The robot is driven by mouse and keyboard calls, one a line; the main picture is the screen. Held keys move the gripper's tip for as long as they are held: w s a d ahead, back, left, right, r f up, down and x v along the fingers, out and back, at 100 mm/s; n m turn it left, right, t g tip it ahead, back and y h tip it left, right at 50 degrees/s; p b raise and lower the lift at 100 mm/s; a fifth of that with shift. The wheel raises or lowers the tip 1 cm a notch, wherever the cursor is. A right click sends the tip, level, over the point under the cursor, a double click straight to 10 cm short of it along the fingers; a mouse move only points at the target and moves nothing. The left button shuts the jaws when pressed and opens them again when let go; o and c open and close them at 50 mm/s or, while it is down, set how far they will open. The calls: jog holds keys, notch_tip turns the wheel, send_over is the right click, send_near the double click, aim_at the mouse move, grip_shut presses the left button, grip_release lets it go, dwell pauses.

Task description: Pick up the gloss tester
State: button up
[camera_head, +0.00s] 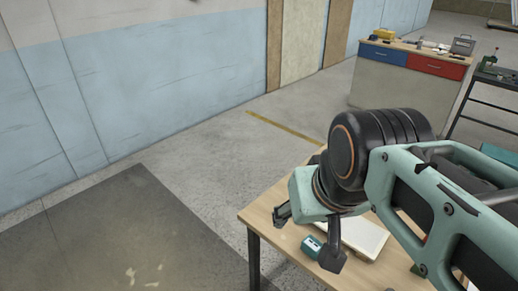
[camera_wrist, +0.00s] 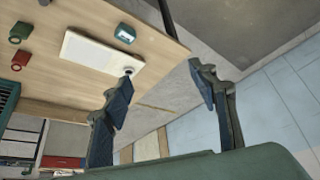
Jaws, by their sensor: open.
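A small teal box-shaped device with a pale face, which looks like the gloss tester, stands on the wooden table near its edge; it shows in the head view (camera_head: 311,246) and at the top of the wrist view (camera_wrist: 125,33). My gripper (camera_head: 307,236) is above the table's near-left corner, its two fingers spread on either side of the device in the head view. In the wrist view my gripper (camera_wrist: 160,80) is open with nothing between its fingers, and the device is beyond them, apart from both.
A flat white panel (camera_wrist: 92,52) lies on the table beside the device, with a small round item (camera_wrist: 128,70) at its corner. A red item (camera_wrist: 20,60) and a green item (camera_wrist: 20,32) stand farther along. A workbench (camera_head: 405,85) stands behind; the floor left of the table is clear.

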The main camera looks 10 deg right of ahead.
jog(key=w+a+r+m+g+y, duration=0.2)
jog(key=a+m+y, duration=0.25)
jog(key=a, duration=0.35)
jog(key=w+a+r+m+g+y, duration=0.1)
jog(key=a+r+m+y, duration=0.1)
jog(key=a+m+y, duration=0.45)
jog(key=w+a+r+m+t+y+p, duration=0.1)
jog(key=w+a+r+m+y, duration=0.2)
jog(key=w, duration=0.4)
jog(key=w+a+r+m+t+y, duration=0.1)
jog(key=w+a+r+m, duration=0.1)
jog(key=w+r+m, duration=0.35)
jog(key=m+h+b, duration=0.6)
jog(key=m+h, duration=0.4)
jog(key=h, duration=0.2)
send_near(314, 244)
jog(key=shift+g+h, duration=0.3)
jog(key=shift+g, duration=0.2)
jog(key=b+x, duration=0.1)
jog(key=x, duration=0.3)
jog(key=shift+a+f+b, duration=0.15)
jog(key=shift+f+b, duration=0.05)
jog(key=shift+b, duration=0.1)
jog(key=shift+w+b+x, duration=0.2)
jog(key=shift+b+x, duration=0.1)
jog(key=shift+x, duration=1.25)
jog(key=shift+w+b+x, duration=0.2)
jog(key=shift+b+x, duration=0.05)
jog(key=shift+x, duration=1.3)
jog(key=shift+a+r, duration=0.15)
